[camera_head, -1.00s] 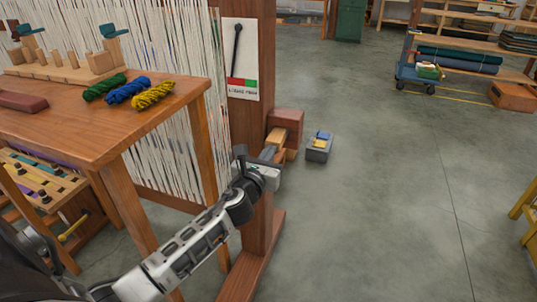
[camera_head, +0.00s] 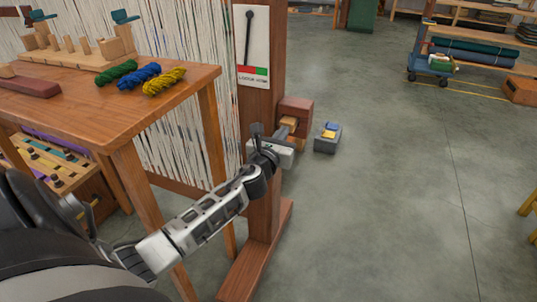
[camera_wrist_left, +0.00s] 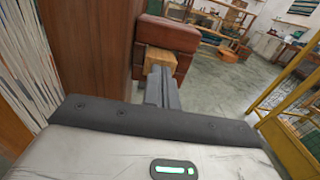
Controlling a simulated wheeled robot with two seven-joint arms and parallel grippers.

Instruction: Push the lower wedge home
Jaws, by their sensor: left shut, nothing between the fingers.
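The wooden wedge (camera_head: 291,121) is a pale tan block at a reddish-brown block (camera_head: 296,106) beside the loom's upright post (camera_head: 263,110). In the left wrist view the wedge (camera_wrist_left: 161,61) sticks out of the front of the red-brown block (camera_wrist_left: 168,35). My left gripper (camera_head: 284,131) is shut and empty, with its fingertips at the wedge's near end. In the left wrist view the shut fingers (camera_wrist_left: 160,77) point at the wedge and seem to touch it, though any small gap is hidden. My right gripper is not in view.
A table (camera_head: 110,112) with green, blue and yellow skeins (camera_head: 163,82) stands at the left, close to my left arm.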

